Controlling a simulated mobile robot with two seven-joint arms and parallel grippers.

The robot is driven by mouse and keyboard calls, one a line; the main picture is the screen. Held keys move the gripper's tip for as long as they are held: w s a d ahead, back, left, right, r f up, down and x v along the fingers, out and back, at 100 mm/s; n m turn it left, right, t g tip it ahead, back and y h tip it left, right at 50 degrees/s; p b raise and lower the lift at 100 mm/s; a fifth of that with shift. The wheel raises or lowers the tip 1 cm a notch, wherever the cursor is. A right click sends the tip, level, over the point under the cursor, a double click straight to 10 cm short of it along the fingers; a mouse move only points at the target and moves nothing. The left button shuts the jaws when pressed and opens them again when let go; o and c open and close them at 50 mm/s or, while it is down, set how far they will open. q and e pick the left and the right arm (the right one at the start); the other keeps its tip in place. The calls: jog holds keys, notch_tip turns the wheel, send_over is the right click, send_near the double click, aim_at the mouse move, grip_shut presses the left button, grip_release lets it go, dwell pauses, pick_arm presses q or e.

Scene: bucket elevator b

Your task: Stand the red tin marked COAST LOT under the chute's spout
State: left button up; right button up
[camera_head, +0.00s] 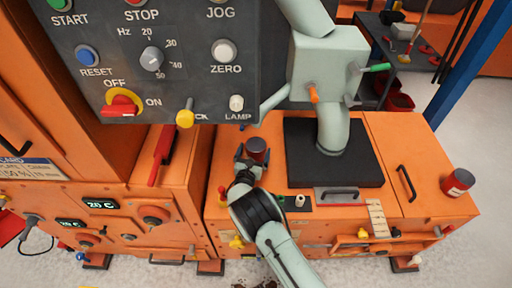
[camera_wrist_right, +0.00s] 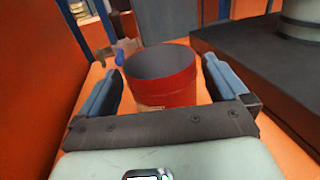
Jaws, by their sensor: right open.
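A red tin (camera_head: 257,146) with a dark top stands on the orange bench in the head view. My right gripper (camera_head: 251,158) is at this tin with its jaws open. In the right wrist view the tin (camera_wrist_right: 165,90) stands upright between the two spread fingers, with gaps on both sides. A pale label edge shows low on it, but I cannot read it. A second red tin (camera_head: 458,182) with a white label stands at the bench's right end; its lettering is too small to read. The chute's spout (camera_head: 333,130) comes down over a black pad (camera_head: 300,160). My left gripper is out of view.
A grey control panel (camera_head: 185,85) hangs over the left side. A small handled drawer (camera_head: 338,196) sits before the pad. Another black handle (camera_head: 406,183) stands to its right. The black pad is bare around the spout. A blue post (camera_head: 470,65) rises at the right.

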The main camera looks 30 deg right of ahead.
jog(key=p+v, duration=0.1)
jog(key=v, duration=0.4)
jog(key=shift+s+a, duration=0.1)
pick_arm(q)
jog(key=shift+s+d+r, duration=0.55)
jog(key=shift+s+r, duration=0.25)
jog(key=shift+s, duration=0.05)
